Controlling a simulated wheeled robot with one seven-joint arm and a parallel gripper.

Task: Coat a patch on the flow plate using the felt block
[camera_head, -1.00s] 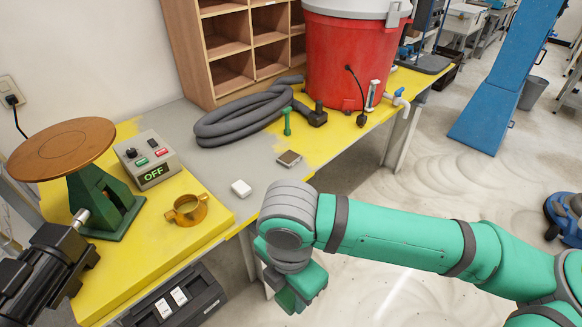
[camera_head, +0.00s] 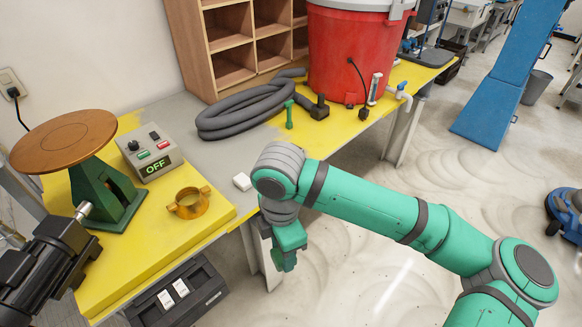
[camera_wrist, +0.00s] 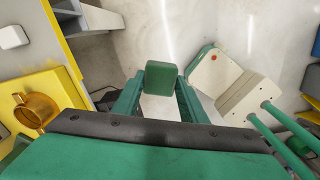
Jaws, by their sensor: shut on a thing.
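The flow plate (camera_head: 64,140) is a round brown disc on a green stand, on the yellow bench top at the left in the head view. In the wrist view my gripper (camera_wrist: 160,96) is shut on a small green block with rounded corners, which I take for the felt block (camera_wrist: 162,77). It also shows in the head view, where my gripper (camera_head: 287,258) hangs beyond the bench's front edge, well to the right of the plate. The block's underside and the held block in the head view cannot be made out.
A brass ring with handles (camera_head: 189,203) and a control box reading OFF (camera_head: 151,158) stand near the plate. A white block (camera_head: 242,181) lies at the bench edge. A grey hose coil (camera_head: 245,112) and red drum (camera_head: 350,55) are further back.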

